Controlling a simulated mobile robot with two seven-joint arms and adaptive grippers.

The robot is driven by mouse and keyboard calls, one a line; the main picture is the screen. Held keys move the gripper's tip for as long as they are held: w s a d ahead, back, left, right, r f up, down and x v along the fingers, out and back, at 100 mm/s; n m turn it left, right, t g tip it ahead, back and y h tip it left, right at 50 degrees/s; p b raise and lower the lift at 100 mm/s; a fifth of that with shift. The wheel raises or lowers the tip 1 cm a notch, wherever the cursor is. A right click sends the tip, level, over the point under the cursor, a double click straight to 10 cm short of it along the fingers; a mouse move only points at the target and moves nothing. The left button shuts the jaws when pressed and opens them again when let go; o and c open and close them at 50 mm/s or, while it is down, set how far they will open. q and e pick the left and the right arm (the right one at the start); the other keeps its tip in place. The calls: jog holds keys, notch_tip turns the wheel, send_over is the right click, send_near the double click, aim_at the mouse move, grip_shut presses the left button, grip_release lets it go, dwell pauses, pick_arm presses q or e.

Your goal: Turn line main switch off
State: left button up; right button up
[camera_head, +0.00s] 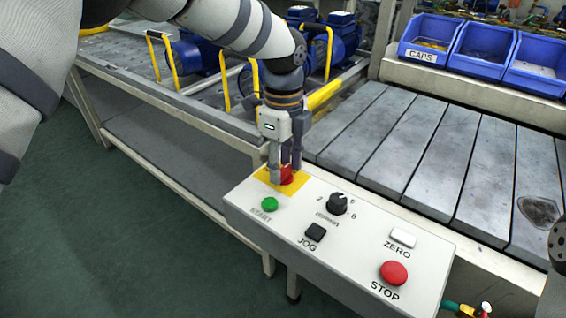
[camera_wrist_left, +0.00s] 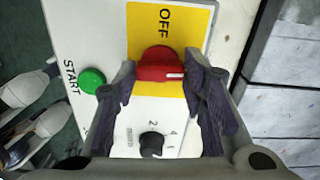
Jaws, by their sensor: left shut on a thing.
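The main switch is a red rotary knob (camera_head: 287,175) on a yellow plate (camera_head: 265,176) at the far left end of the grey control panel (camera_head: 330,250). In the left wrist view, the knob (camera_wrist_left: 156,66) carries a white mark that points right. The word OFF (camera_wrist_left: 165,22) stands above the knob there, so the mark does not point at it. My left gripper (camera_head: 285,170) reaches down from above, shut on the knob with one finger on each side. Any label on the knob's other side is hidden. My right gripper is not in view.
The panel also has a green START button (camera_head: 269,204), a black dial (camera_head: 337,203), a black JOG button (camera_head: 315,231), a white ZERO button (camera_head: 403,238) and a red STOP button (camera_head: 393,273). Blue bins (camera_head: 483,47) and blue pumps (camera_head: 340,38) stand behind.

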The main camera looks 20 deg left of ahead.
aim_at(283, 170)
pick_arm(q)
jog(key=n, duration=0.3)
jog(key=shift+p, duration=0.35)
jog(key=n, duration=0.5)
jog(key=shift+p, duration=0.3)
jog(key=n, duration=0.4)
jog(key=shift+f+n, duration=0.1)
jog(key=shift+n, duration=2.3)
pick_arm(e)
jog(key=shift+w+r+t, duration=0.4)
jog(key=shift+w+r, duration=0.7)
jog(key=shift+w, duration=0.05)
pick_arm(q)
jog(key=o, duration=1.2)
jog(key=shift+c, duration=0.2)
notch_tip(283, 170, up, 12)
